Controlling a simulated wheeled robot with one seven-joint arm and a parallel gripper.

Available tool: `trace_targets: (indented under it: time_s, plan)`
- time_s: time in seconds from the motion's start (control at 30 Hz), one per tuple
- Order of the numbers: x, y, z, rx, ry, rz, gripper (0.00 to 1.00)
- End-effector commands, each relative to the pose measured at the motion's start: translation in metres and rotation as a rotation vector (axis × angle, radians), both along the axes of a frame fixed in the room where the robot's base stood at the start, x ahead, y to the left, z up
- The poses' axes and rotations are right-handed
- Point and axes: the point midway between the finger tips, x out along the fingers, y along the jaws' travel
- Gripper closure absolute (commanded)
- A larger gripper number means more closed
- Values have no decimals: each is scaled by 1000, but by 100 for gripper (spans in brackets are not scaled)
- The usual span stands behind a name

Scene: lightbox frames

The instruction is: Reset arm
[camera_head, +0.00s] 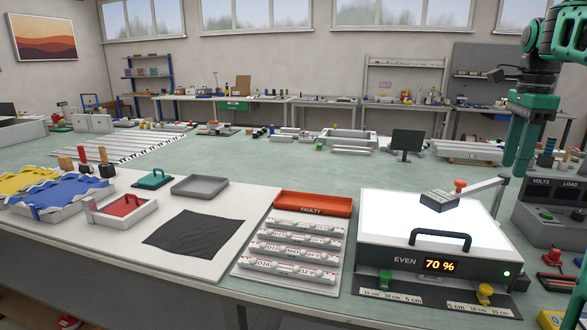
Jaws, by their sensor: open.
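My gripper (514,170) hangs at the upper right on my green and dark arm, its fingers pointing down. It is open, with nothing seen between its fingers. It appears above the right back part of the lightbox (390,213), whose top glows white. The lightbox front has a black handle and a display reading EVEN 70 %. A dark grey block (439,201) lies on the glowing top, close to an orange knob (460,185) and a pale bar that reaches toward the gripper. Part of the arm is cut off by the right picture edge.
A red-orange FAULTY tray (312,204) and a rack of labelled strips (290,250) stand left of the lightbox. A black cloth (193,234), a grey tray (199,186) and a red-bottomed tray (126,210) lie farther left. A VOLTS/LOAD meter box (552,215) stands close right.

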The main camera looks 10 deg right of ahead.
Motion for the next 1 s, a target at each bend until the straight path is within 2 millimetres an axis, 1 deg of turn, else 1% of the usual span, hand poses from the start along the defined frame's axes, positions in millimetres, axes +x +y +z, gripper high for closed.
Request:
trace_targets:
  time_s: [0.03,0.23,0.37,0.47,0.57,0.67,0.77,0.8,1.0]
  plan:
    - [-4,5,-4,1,0,31,55]
    - [-23,18,-19,5,-2,153,55]
    - [-37,30,-31,9,-5,249,55]
    - [-50,41,-42,11,-7,336,55]
    - [-68,55,-58,13,-11,444,55]
    - [-93,73,-81,14,-12,593,55]
    - [-126,92,-111,15,-14,773,55]
    - [-139,100,-123,14,-14,847,55]
    - [-206,131,-186,13,-11,1198,55]
